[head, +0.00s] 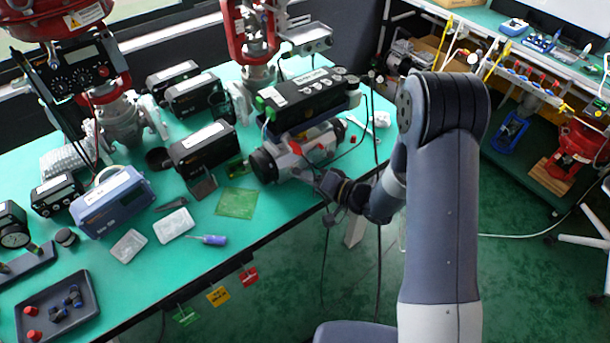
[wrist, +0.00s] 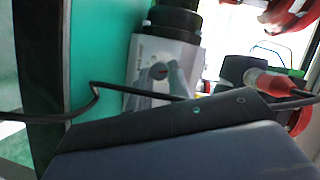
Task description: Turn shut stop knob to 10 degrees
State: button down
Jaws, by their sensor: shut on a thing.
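The silver actuator (head: 300,157) with black end caps lies at the bench's front edge, under the black positioner box (head: 308,98). In the wrist view its silver body (wrist: 186,52) shows a small dark round knob (wrist: 158,72), which I take to be the shut stop knob. My gripper (head: 320,178) is at the actuator's front side in the head view, where my wrist hides the knob. In the wrist view, grey fingers of my gripper (wrist: 163,83) reach the knob and are shut on it. The knob's angle cannot be read.
Black and blue instrument boxes (head: 112,201) and a screwdriver (head: 208,240) lie on the green bench (head: 262,222) to the left. A thin black cable (head: 376,120) hangs near my wrist. Colored tags (head: 218,296) hang from the bench's front edge. The floor in front is clear.

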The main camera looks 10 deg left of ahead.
jog(key=c, duration=1.3)
grip_release()
jog(key=v, duration=1)
jog(key=shift+d+b, duration=0.35)
jog(key=shift+b, duration=0.05)
jog(key=shift+s, duration=0.15)
